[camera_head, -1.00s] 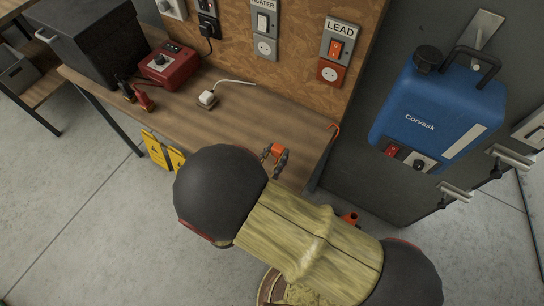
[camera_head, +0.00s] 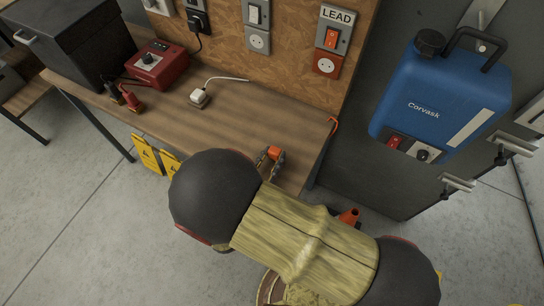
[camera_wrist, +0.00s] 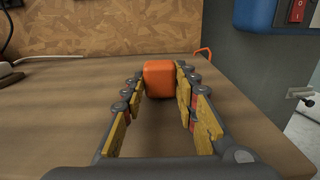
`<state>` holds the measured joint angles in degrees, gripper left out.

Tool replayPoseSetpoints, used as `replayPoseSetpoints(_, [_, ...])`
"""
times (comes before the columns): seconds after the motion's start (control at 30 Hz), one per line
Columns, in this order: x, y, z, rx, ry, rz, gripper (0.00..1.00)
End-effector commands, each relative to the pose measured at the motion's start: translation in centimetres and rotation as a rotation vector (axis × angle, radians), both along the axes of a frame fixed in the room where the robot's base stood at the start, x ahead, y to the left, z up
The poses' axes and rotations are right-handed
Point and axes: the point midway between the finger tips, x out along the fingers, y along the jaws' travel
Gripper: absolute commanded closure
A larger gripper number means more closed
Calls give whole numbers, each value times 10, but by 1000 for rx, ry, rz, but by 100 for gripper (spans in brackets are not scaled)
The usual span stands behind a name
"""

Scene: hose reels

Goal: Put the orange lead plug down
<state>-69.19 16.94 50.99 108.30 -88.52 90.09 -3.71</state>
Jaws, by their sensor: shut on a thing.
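The orange lead plug (camera_head: 274,152) is between the fingertips of my gripper (camera_head: 273,160), over the right end of the wooden workbench (camera_head: 240,118). In the wrist view the plug (camera_wrist: 159,79) is a rounded orange block, and both fingers of my gripper (camera_wrist: 161,84) press on its sides. It is at or just above the bench top; I cannot tell whether it touches. My arm hides part of the bench's front edge in the head view. An orange cord (camera_wrist: 205,53) shows at the bench's right edge.
A white plug (camera_head: 199,97) with a cable lies left on the bench, beyond it a red charger box (camera_head: 157,65). The LEAD switch (camera_head: 332,38) and red-framed socket (camera_head: 326,64) are on the back board. A blue Corvask unit (camera_head: 438,95) hangs right. The bench middle is clear.

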Motion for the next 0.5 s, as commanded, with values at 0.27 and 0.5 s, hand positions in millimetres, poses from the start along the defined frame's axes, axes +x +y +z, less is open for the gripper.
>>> replayPoseSetpoints(0.27, [0,0,-4,0,0,0,67])
replayPoseSetpoints(0.5, [0,0,-4,-1,0,0,54])
